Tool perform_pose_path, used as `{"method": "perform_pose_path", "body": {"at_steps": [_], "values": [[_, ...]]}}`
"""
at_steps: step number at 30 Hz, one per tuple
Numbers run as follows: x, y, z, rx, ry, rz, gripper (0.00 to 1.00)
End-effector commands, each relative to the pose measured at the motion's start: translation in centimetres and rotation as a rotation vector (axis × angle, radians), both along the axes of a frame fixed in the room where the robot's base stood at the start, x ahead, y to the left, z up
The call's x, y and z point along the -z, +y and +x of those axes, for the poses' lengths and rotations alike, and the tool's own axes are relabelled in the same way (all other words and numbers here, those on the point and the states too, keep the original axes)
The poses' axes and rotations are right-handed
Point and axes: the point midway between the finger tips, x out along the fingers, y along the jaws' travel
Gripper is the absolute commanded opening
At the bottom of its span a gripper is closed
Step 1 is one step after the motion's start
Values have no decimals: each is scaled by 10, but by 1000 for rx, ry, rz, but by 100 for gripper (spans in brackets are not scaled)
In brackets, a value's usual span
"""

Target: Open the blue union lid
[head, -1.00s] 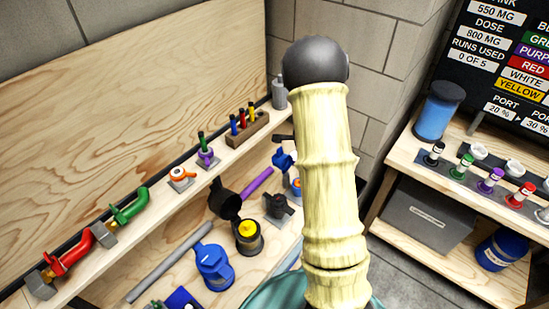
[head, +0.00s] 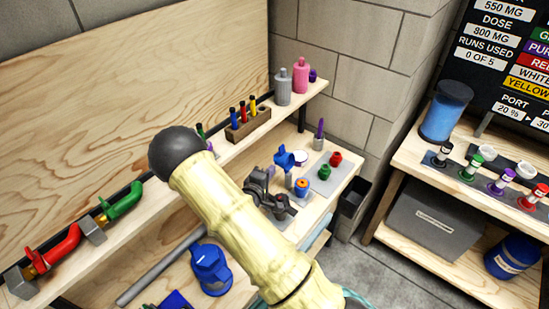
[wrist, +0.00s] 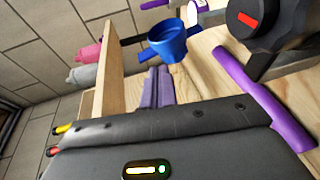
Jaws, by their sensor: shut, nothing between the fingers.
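The blue part that looks like the union lid (head: 285,158) is a small cup shape with a short handle, at the right end of the bench in the head view. In the wrist view the blue cup (wrist: 168,42) shows a hollow inside and tilts toward the camera. I cannot tell how it joins what lies below it. My gripper (wrist: 157,75) is shut and empty, with its fingertips just beside and below the blue cup in the wrist view.
A purple pipe (wrist: 264,98) and a black housing with a red mark (wrist: 258,22) lie right of my gripper. A grey bottle (head: 283,87) and pink bottle (head: 301,76) stand on the shelf. A grey plate (head: 333,172) holds red and green parts.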

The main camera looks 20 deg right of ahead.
Motion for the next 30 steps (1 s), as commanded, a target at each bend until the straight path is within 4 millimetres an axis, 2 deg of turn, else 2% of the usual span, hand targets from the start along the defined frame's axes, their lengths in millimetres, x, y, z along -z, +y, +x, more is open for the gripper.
{"method": "perform_pose_path", "body": {"at_steps": [1,5,16,22,30], "values": [[1,10,-1,-43,25,-88,0],[-6,22,-2,-95,59,-224,0],[-8,22,0,-98,63,-237,0],[-8,10,12,-95,62,-236,0],[-6,-19,46,-95,62,-235,0]]}}
